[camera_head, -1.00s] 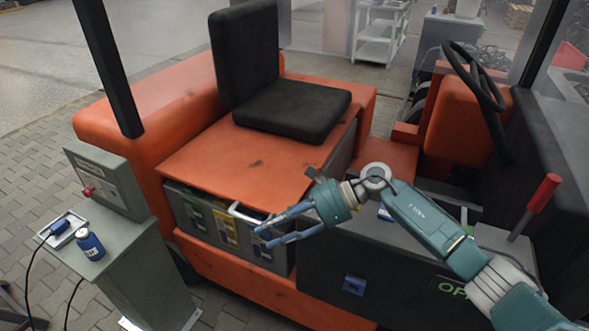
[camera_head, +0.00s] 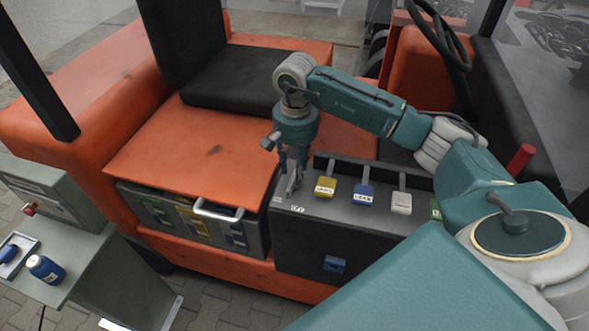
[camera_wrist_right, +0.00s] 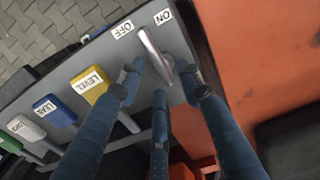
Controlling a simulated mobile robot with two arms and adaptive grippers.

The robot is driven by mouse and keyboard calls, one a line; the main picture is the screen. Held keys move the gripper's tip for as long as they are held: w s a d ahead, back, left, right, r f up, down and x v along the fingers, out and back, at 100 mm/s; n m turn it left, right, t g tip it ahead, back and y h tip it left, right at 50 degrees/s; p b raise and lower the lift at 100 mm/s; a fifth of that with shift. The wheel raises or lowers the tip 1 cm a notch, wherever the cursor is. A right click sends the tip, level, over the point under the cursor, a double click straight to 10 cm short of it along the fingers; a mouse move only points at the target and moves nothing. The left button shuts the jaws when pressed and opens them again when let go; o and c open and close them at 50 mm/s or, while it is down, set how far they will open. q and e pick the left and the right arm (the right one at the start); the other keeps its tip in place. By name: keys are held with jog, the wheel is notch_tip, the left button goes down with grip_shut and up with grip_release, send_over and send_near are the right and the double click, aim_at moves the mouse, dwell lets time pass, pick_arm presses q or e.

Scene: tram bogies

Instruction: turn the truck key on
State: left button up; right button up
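The truck key is a grey metal lever (camera_wrist_right: 152,50) on the dark console. In the wrist view its far end points between the OFF label (camera_wrist_right: 123,28) and the ON label (camera_wrist_right: 162,16). My right gripper (camera_wrist_right: 160,75) is open, its blue fingers pointing down around the key. The fingertips stand apart on both sides of the key; contact is unclear. In the head view the right gripper (camera_head: 291,170) is over the console's left end, and the key is partly hidden by its fingers. My left gripper is not in view.
Yellow (camera_head: 325,187), blue (camera_head: 363,194) and white (camera_head: 401,203) levers stand on the console (camera_head: 310,235) right of the key. The black seat (camera_head: 235,80) is behind, and the steering wheel (camera_head: 440,30) is at the back right. A grey pedestal (camera_head: 95,262) stands at the left.

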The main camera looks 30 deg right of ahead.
notch_tip(320, 180, down, 3)
jog(key=shift+r+p, duration=0.2)
jog(key=shift+p, duration=0.15)
jog(key=shift+f, duration=0.1)
jog(key=shift+c, duration=0.8)
grip_shut()
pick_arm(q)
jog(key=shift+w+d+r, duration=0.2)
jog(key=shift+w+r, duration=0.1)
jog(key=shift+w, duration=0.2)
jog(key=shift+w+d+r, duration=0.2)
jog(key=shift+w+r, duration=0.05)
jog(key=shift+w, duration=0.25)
